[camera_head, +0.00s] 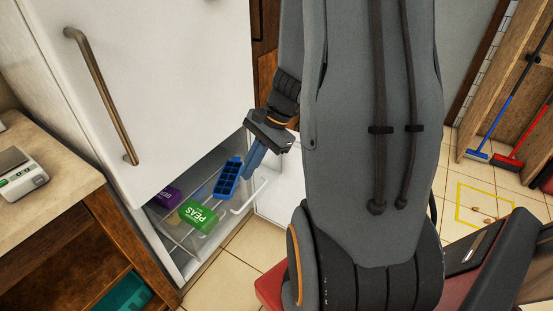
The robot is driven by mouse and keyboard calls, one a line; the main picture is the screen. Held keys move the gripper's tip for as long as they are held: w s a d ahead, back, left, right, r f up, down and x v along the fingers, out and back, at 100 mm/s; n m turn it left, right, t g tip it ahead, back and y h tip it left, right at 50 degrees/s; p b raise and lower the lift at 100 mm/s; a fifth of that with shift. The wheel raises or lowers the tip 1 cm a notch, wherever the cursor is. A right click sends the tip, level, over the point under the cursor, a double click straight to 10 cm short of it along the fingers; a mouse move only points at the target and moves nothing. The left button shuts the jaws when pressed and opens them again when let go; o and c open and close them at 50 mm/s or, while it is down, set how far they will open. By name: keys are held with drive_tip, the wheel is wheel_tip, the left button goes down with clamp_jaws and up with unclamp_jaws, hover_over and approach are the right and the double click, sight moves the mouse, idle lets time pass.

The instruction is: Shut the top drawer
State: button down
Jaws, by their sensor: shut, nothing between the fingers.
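A translucent freezer drawer (226,224) is pulled partly out of the open lower compartment of the white fridge (190,60). It is the upper drawer that I can see. A green bag marked PEAS (198,215), a purple package (164,197) and a blue ice cube tray (228,178) show in or over it. My gripper (251,170) is shut and empty, its fingers pointing down near the drawer's front right end, just right of the ice tray. I cannot tell whether the fingers touch the drawer. My arm hides much of the middle of the view.
The freezer door (283,188) stands open, partly behind my arm. A wooden counter (50,175) with a white scale (20,177) is at left, with a teal bin (122,294) below. A blue broom (478,155) and red broom (507,161) stand at right. Tiled floor (225,280) lies before the fridge.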

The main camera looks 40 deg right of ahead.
drive_tip(key=w+d+f+m+t+h+b, duration=0.1)
drive_tip(key=d+f+m+t, duration=0.35)
drive_tip(key=d+m, duration=0.55)
drive_tip(key=w+d+f+m+t+h+b, duration=0.1)
drive_tip(key=d+f+m+t, duration=0.35)
drive_tip(key=d, duration=0.95)
drive_tip(key=m+g, duration=0.1)
drive_tip(key=g, duration=0.1)
approach(271, 160)
wheel_tip(271, 160, down, 3)
drive_tip(key=shift+w+a+f+p, duration=0.1)
drive_tip(key=shift+w+a+p, duration=0.35)
drive_tip(key=shift+w, duration=0.45)
drive_tip(key=shift+w+a+f+p, duration=0.1)
drive_tip(key=shift+w+a+p, duration=0.25)
drive_tip(key=shift+w, duration=0.55)
drive_tip(key=w+a+b, duration=0.3)
drive_tip(key=w, duration=0.5)
drive_tip(key=w+a+b, duration=0.2)
drive_tip(key=w+a, duration=0.1)
drive_tip(key=w, duration=0.6)
drive_tip(key=shift+a+b, duration=0.15)
drive_tip(key=shift+b, duration=0.25)
